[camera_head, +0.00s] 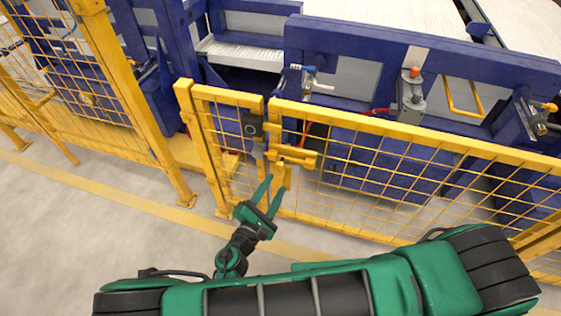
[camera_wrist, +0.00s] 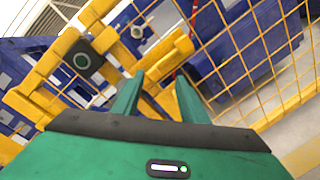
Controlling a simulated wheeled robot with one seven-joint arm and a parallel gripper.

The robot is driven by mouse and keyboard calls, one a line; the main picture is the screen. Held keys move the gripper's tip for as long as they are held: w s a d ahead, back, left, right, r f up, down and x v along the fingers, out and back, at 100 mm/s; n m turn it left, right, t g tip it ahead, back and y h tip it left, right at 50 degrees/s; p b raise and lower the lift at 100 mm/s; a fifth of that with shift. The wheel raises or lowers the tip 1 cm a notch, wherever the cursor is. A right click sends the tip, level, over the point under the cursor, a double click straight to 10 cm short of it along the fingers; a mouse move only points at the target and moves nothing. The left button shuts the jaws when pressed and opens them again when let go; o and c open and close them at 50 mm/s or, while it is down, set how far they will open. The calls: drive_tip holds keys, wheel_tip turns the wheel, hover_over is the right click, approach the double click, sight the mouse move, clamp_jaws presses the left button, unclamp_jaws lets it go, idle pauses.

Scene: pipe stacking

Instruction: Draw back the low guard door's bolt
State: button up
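The low yellow mesh guard stands in front of the blue machine, with a narrow panel (camera_head: 228,96) left of a wide panel (camera_head: 420,132). I cannot tell which is the door. A yellow bolt assembly (camera_head: 297,155) sits where the panels meet; it also shows beyond my fingers in the wrist view (camera_wrist: 166,52). Its exact position is unclear. My gripper (camera_head: 274,184) is below the bolt in the head view, fingers pointing up toward it. The wrist view shows the fingers (camera_wrist: 159,80) apart, with yellow parts visible behind the gap and nothing clearly held.
A dark box with a round face (camera_head: 252,127) is mounted left of the bolt; it shows in the wrist view too (camera_wrist: 82,61). A taller yellow fence (camera_head: 125,85) stands at left. Grey floor (camera_head: 90,225) with a yellow line is clear before the guard.

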sight(280, 167)
drive_tip(key=shift+n+t+y, duration=0.5)
drive_tip(key=shift+n+y, duration=0.1)
drive_tip(key=x, duration=0.6)
drive_tip(key=a+x, duration=0.1)
drive_tip(key=x, duration=0.2)
drive_tip(key=shift+w+d+f, duration=0.1)
drive_tip(key=shift+w+f, duration=0.35)
drive_tip(key=shift+w, duration=0.15)
drive_tip(key=shift+c, duration=0.4)
clamp_jaws()
